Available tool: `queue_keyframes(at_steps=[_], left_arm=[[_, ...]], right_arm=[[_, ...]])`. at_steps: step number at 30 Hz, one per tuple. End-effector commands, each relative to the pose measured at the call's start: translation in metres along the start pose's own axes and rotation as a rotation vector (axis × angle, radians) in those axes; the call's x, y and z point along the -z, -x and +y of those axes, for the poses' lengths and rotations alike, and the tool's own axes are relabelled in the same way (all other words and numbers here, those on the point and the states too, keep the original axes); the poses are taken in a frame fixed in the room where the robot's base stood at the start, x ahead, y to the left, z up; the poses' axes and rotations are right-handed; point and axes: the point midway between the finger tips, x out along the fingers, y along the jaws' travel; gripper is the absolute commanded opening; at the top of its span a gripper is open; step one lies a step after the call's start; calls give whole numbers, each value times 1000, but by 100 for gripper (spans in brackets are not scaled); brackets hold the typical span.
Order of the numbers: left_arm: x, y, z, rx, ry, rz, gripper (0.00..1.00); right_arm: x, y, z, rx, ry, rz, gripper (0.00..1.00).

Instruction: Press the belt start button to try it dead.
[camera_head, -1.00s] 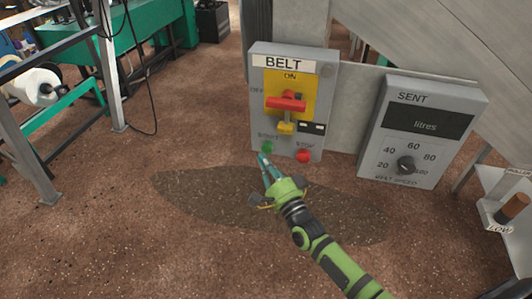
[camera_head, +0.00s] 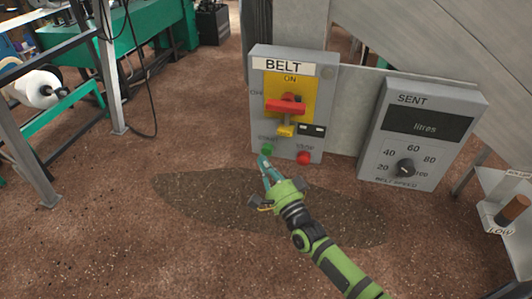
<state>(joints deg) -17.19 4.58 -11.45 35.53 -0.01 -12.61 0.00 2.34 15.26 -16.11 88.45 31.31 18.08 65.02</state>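The grey BELT box (camera_head: 258,110) stands upright in the middle. It has a red rotary switch handle (camera_head: 286,105) on a yellow plate (camera_head: 300,84), under the word ON. A yellow tab or padlock-like piece (camera_head: 286,131) hangs below the handle. The green start button (camera_head: 267,149) is at the lower left of the box and the red stop button (camera_head: 304,158) at its lower right. My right gripper (camera_head: 264,160) comes up from below, its teal fingers together and empty. The tips are just below the green button; I cannot tell whether they touch it. My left gripper is out of view.
A grey SENT box (camera_head: 377,130) with a dark litres display (camera_head: 429,124) and a belt speed knob (camera_head: 405,168) stands to the right. A metal frame (camera_head: 25,150) is at left. Brown floor is open below.

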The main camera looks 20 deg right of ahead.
Motion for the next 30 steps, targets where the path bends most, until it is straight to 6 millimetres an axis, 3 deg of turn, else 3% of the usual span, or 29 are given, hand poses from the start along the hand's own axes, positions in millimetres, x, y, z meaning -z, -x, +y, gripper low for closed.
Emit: queue_keyframes(at_steps=[30], left_arm=[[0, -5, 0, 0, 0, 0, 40]], right_arm=[[6, -6, 2, 0, 0, 0, 0]])
